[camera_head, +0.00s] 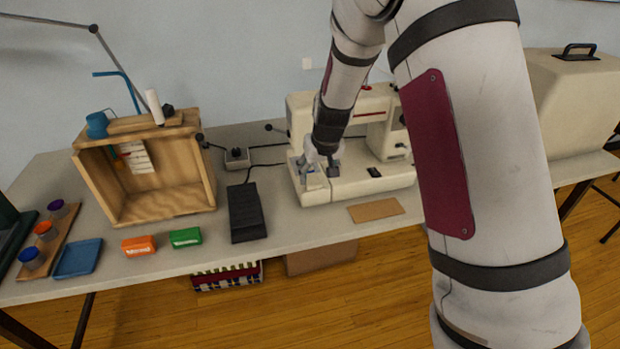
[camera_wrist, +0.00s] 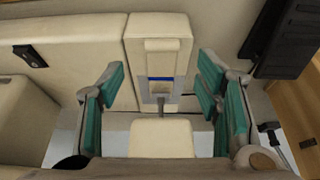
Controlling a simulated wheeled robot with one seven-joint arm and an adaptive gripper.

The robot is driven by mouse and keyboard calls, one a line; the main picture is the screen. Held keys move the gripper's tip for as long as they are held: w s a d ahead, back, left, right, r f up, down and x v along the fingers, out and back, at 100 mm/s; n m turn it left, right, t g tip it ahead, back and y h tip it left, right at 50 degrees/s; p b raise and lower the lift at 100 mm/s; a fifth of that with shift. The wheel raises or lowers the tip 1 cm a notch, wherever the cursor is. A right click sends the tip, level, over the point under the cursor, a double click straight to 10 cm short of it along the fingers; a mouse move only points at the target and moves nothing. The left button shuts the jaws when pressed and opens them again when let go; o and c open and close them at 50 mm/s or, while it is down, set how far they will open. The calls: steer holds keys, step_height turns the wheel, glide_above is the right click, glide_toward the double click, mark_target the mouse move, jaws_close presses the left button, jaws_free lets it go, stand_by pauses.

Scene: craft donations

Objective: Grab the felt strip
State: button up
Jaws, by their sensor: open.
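No felt strip can be made out with certainty. A thin blue band (camera_wrist: 160,79) shows in the wrist view on the narrow end of the cream sewing machine's bed, next to a grey metal plate; I cannot tell whether it is felt. The sewing machine (camera_head: 362,180) stands on the table in the head view. My gripper (camera_head: 320,172) is over the left end of its bed. In the wrist view my gripper (camera_wrist: 163,85) is open, its teal pads apart on either side of the bed's narrow end. Nothing is held between them.
A black foot pedal (camera_head: 246,212) lies left of the machine. A flat brown piece (camera_head: 377,210) lies in front of it. My arm hides part of the right side.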

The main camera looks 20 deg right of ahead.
mark_target(315, 185)
steer(key=x, duration=0.4)
steer(key=shift+s+a+f, duration=0.1)
steer(key=shift+s, duration=0.35)
steer(key=shift+w+f, duration=0.25)
steer(key=shift+f, duration=0.25)
steer(key=shift+c, duration=0.5)
steer(key=c, duration=0.7)
